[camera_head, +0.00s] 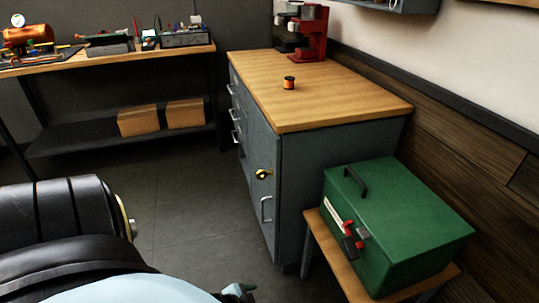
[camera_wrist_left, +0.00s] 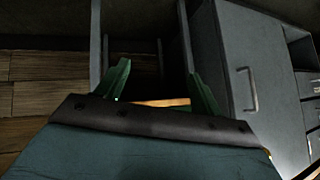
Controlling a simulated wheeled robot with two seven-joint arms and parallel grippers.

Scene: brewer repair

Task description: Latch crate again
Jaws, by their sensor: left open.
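The green crate (camera_head: 405,225) sits on a low wooden stool (camera_head: 318,228) at the right in the head view. Its lid is down, with a black handle (camera_head: 356,183) on top. A red and black latch (camera_head: 352,236) is on its front face beside a pale label; I cannot tell whether the latch is fastened. In the left wrist view my left gripper (camera_wrist_left: 160,88) is open, its two green fingers apart with nothing held between them. A strip of wood, apparently the stool's edge (camera_wrist_left: 162,102), shows beyond them. The crate is not recognisable there. My right gripper is not in view.
A grey cabinet (camera_head: 330,150) with a wooden top stands behind the crate, bearing an orange-black spool (camera_head: 289,83) and a red brewer (camera_head: 312,35). The wood-panelled wall (camera_head: 465,150) is close at right. A cluttered workbench (camera_head: 110,55) stands back left. Floor left of the cabinet is clear.

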